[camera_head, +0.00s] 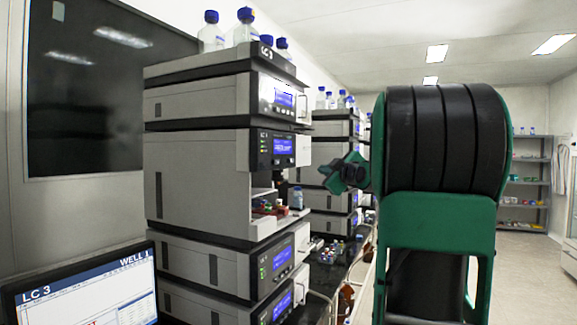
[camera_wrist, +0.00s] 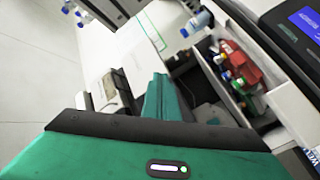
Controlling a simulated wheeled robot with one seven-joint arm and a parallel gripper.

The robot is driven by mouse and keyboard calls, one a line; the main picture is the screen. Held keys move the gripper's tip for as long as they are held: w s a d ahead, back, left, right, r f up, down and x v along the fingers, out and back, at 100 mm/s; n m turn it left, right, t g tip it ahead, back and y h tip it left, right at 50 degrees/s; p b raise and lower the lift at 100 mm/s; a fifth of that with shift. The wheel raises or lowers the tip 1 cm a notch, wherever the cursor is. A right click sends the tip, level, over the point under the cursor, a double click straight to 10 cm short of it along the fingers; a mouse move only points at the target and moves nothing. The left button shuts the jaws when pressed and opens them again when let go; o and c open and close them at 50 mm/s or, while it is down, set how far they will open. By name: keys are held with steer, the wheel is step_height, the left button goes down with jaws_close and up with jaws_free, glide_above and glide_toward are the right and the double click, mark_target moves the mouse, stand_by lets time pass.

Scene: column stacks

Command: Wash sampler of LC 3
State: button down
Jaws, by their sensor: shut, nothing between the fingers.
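The LC 3 stack (camera_head: 200,160) stands at the left in the head view, with "LC 3" on its top. Its sampler module (camera_head: 197,180) has an open bay at the front right. A red rack with small capped vials (camera_head: 268,208) sits in the bay, and it also shows in the wrist view (camera_wrist: 240,68). A blue-capped bottle (camera_head: 297,198) stands at the bay's right side. My gripper (camera_head: 345,172) is shut and empty, to the right of the bay and apart from it. In the wrist view its green fingers (camera_wrist: 163,98) point toward the bay area.
A monitor (camera_head: 85,290) reading "LC 3" is at the lower left. Blue-capped bottles (camera_head: 211,35) stand on the stack top. More stacks (camera_head: 330,165) stand behind along the bench. My arm fills the right centre. Open floor (camera_head: 530,280) lies at the right.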

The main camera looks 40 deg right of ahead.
steer(key=shift+s+d+r+n+t, duration=0.1)
steer(key=shift+d+r+n+t, duration=0.15)
steer(key=shift+r, duration=0.35)
steer(key=shift+s+d+r+n+t, duration=0.15)
steer(key=shift+d+r, duration=0.2)
steer(key=shift+r, duration=0.25)
steer(key=shift+w, duration=0.2)
glide_toward(294, 159)
steer(key=shift+w+d, duration=0.75)
steer(key=shift+w, duration=0.25)
steer(key=shift+w+d, duration=0.7)
steer(key=shift+w, duration=0.35)
steer(key=shift+w+a, duration=0.3)
steer(key=shift+w, duration=0.4)
stand_by(0.5)
steer(key=shift+s, duration=0.15)
steer(key=shift+s+d, duration=0.3)
steer(key=shift+s, duration=0.35)
steer(key=shift+s, duration=0.1)
steer(key=shift+s+d, duration=0.35)
steer(key=shift+s, duration=0.4)
steer(key=shift+s+d, duration=0.3)
steer(key=shift+s, duration=0.45)
steer(key=shift+s+d, duration=0.35)
steer(key=shift+s, duration=0.4)
